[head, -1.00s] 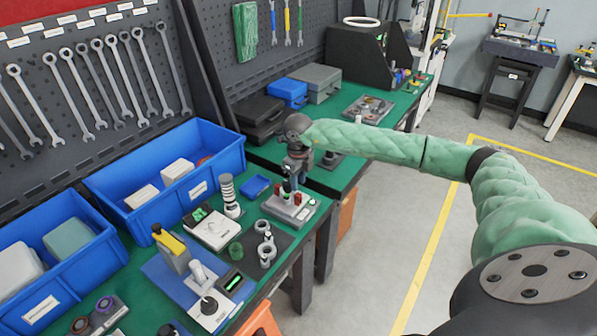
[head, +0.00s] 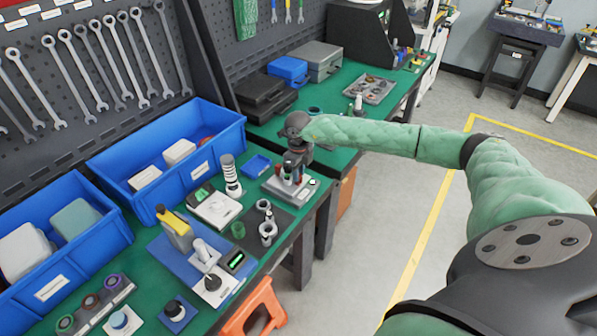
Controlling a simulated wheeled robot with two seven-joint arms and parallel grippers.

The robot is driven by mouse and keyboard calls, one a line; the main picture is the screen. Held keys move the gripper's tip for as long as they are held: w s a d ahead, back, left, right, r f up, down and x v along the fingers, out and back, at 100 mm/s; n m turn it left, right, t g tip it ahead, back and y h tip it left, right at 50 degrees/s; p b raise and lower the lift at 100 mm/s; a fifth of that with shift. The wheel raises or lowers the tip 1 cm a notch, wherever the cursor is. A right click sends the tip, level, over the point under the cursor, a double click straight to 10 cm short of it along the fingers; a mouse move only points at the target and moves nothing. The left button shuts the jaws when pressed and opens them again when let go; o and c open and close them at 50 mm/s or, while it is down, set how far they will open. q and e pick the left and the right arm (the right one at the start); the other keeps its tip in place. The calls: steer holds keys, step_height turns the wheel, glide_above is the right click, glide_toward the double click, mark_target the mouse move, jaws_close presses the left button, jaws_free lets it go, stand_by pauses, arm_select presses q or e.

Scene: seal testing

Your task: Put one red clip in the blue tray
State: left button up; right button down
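The grey block (head: 272,188) stands on the green bench, and small red clips (head: 301,181) show on top of it, partly covered by my gripper. My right gripper (head: 291,176) reaches in from the right and points down right over the block, with its fingertips among or just above the clips. Its fingers are small and overlap the clips, so I cannot tell whether they are open or hold one. The small blue tray (head: 257,164) lies just behind and left of the block and looks empty. My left gripper is out of view.
Close left of the block stand a black-and-white ringed cylinder (head: 230,177) and a white device (head: 214,208). Large blue bins (head: 165,165) line the left. A second bench with cases is behind.

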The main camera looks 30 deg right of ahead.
steer(key=c, duration=1.9)
jaws_free()
jaws_close()
steer(key=shift+r, duration=0.25)
steer(key=shift+r, duration=0.6)
steer(key=shift+r, duration=0.35)
steer(key=shift+r, duration=0.35)
steer(key=shift+r, duration=0.15)
